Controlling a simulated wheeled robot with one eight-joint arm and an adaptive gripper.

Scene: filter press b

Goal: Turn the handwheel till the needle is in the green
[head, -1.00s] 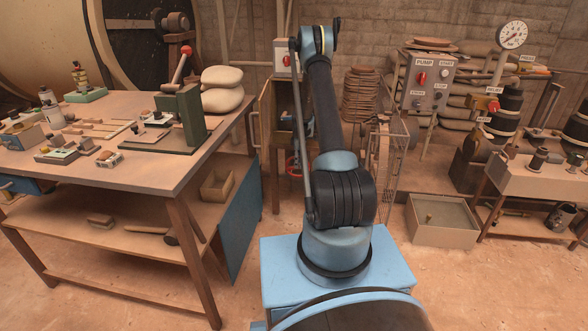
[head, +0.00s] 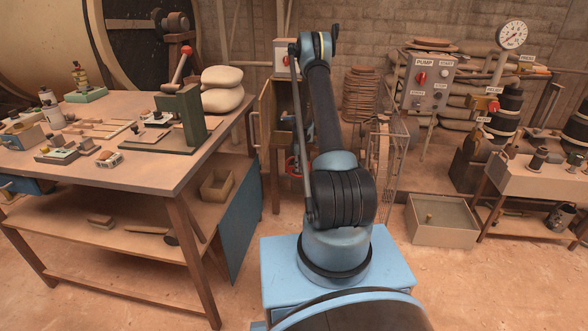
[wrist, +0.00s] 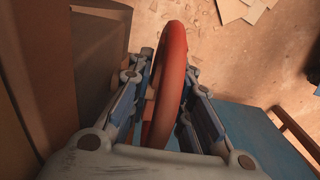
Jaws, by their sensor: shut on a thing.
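The red handwheel (wrist: 172,85) stands edge-on in the wrist view. My gripper (wrist: 170,72) has its fingers on both sides of the rim and is shut on it. In the head view a small red part of the wheel (head: 292,165) shows left of my arm, and the rest is hidden behind it. My gripper is mostly hidden there too. A round white gauge (head: 512,34) stands at the upper right on a pipe. Its needle and any green band are too small to read.
An open wooden cabinet (head: 266,130) stands beside the wheel. A wire cage (head: 387,160) is right of my arm. A workbench (head: 130,175) with tools fills the left. A pump panel (head: 428,82) and an open box (head: 442,222) are at right. The floor between has free room.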

